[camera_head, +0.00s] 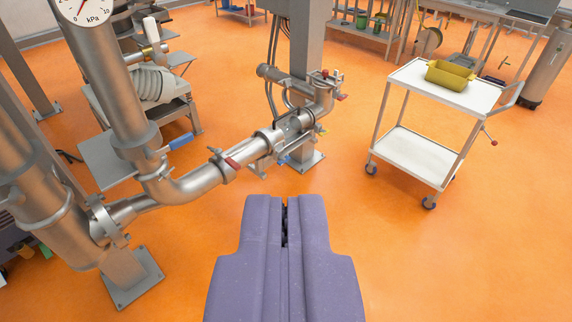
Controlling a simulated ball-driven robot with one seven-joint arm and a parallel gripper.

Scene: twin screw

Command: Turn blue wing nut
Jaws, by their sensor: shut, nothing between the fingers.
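A small blue part that looks like the blue wing nut (284,160) sits low on the steel pipe assembly (200,182), beside the sight-glass section. It is small in the picture, so its exact shape and angle are hard to tell. My gripper (285,203) is purple, points forward from the bottom middle, and is shut with nothing between its fingers. Its tips appear just below the blue part in the picture, apart from it and nearer to the camera.
Red (232,163) and yellow (322,131) wing nuts sit on nearby clamps. A grey column (305,45) stands behind. A white cart (440,90) with a yellow tray (450,75) is at right. Orange floor between is clear.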

